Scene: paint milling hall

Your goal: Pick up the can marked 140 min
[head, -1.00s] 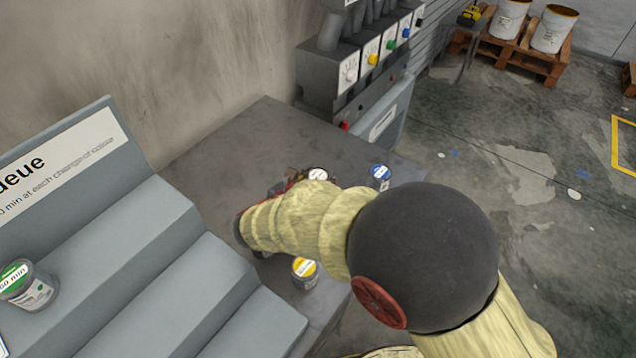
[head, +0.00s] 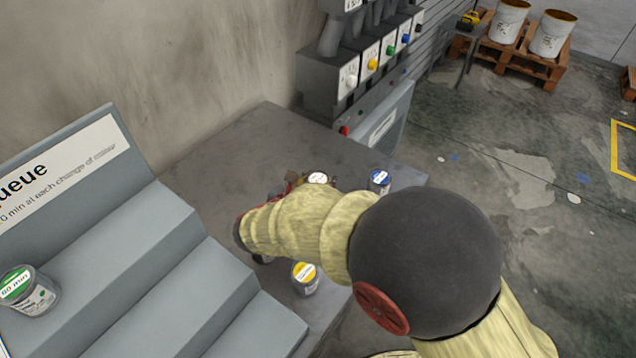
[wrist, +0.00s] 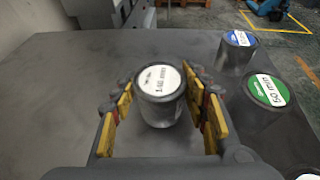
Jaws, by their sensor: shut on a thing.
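The can marked 140 min (wrist: 161,106) has a white lid and grey sides. It stands upright between the yellow-padded fingers of my gripper (wrist: 162,92) in the wrist view, which is shut on it. In the head view only the white lid of this can (head: 317,178) shows past my arm, which covers most of my gripper. Whether the can's bottom touches the table cannot be told.
On the grey table (head: 225,165) stand a blue-lidded can (head: 380,181), a yellow-lidded can (head: 305,278) and a green-lidded can (wrist: 268,104). A stepped rack (head: 150,240) at left holds another green-lidded can (head: 28,291). A dispenser row (head: 350,85) stands behind.

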